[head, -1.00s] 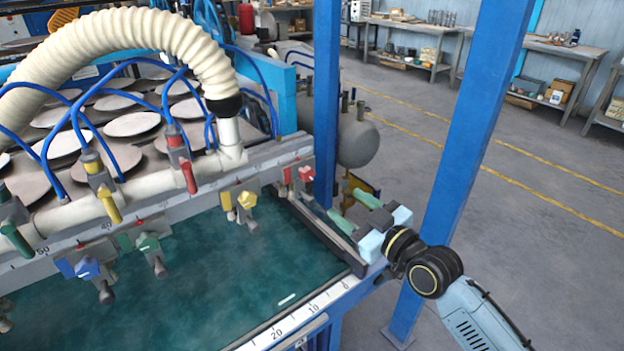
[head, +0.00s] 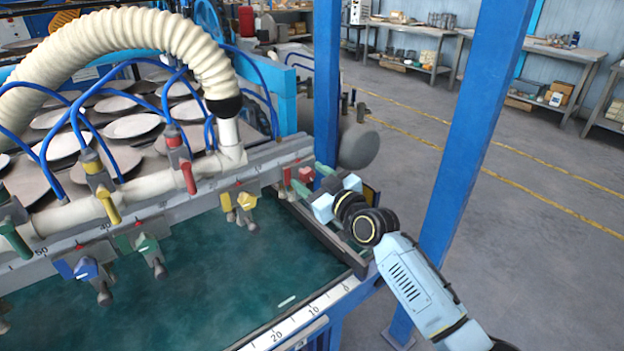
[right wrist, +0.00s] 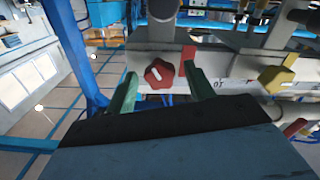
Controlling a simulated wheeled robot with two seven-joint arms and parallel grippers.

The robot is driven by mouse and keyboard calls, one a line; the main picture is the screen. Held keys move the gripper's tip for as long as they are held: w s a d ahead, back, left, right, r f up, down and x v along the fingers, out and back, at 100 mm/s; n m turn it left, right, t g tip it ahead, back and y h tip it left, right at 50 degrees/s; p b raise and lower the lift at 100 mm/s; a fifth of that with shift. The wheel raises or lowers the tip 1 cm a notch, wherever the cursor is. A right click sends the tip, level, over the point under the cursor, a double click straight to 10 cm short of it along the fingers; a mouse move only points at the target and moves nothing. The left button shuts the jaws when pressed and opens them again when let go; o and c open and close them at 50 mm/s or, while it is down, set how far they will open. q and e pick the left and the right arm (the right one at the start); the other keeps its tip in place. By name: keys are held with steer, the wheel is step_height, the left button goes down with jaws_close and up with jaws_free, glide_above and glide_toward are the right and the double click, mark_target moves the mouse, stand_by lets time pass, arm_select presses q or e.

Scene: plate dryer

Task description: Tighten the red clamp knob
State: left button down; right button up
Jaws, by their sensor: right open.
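The red clamp knob (head: 305,174) sits at the right end of the grey rail in the head view. In the right wrist view the red knob (right wrist: 159,73) is a faceted knob with a white mark. My right gripper (head: 312,178) is open, with its green fingers pointing at the knob. In the right wrist view the gripper (right wrist: 160,80) has one finger on each side of the knob, with visible gaps. Whether the tips reach fully around it is hard to tell. My left gripper is not in view.
A yellow knob (head: 247,201) and blue (head: 87,268) and green (head: 147,243) knobs sit along the rail. A blue post (head: 327,100) stands behind the red knob, and another blue post (head: 475,150) stands right of my arm. The green bed (head: 215,270) lies below.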

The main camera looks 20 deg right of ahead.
steer(key=c, duration=1)
steer(key=shift+o, duration=0.2)
